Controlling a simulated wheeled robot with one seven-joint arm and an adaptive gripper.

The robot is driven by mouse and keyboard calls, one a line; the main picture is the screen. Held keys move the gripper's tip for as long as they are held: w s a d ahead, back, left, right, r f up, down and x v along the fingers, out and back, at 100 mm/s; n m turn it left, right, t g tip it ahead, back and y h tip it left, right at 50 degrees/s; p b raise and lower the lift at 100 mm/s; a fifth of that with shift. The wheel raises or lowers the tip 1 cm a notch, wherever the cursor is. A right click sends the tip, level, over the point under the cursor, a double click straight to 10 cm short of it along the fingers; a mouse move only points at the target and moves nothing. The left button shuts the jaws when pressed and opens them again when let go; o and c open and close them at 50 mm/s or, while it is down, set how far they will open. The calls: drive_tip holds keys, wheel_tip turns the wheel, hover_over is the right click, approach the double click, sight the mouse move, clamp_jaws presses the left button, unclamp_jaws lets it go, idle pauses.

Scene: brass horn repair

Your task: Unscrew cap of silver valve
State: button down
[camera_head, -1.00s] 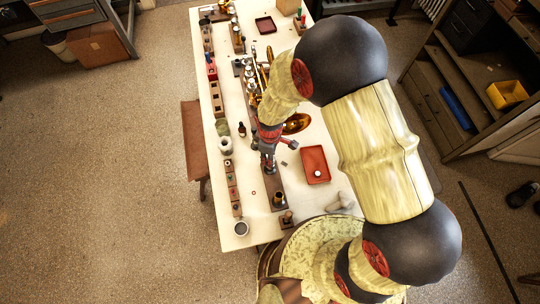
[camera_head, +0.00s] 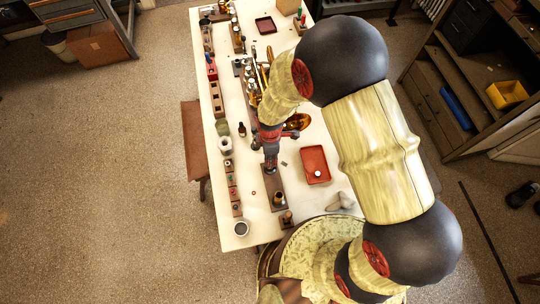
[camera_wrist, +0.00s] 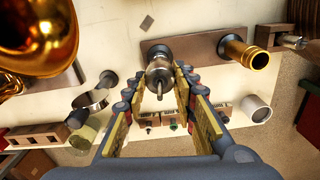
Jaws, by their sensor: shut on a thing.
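The silver valve (camera_wrist: 159,70) stands on a dark wooden base (camera_wrist: 195,46) in the wrist view, with a narrow stem pointing toward the camera. My gripper (camera_wrist: 161,86) has its two yellow-padded fingers on either side of the valve's top and is shut on its cap. Whether the cap is loose from the body cannot be told. In the head view my gripper (camera_head: 270,168) points down over the wooden base and hides the silver valve. A brass valve (camera_wrist: 246,53) stands on the same base, to the right in the wrist view; it also shows in the head view (camera_head: 279,199).
A red tray (camera_head: 315,165) with a small pale round piece lies right of my gripper. A brass horn bell (camera_wrist: 35,35) is close by at the wrist view's upper left. Small parts and jars line the table's left side. A white cup (camera_wrist: 257,108) stands near the edge.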

drive_tip(key=n, duration=0.5)
drive_tip(key=n, duration=0.4)
drive_tip(key=shift+n, duration=0.3)
drive_tip(key=shift+n, duration=0.4)
drive_tip(key=n, duration=0.4)
drive_tip(key=shift+n, duration=0.4)
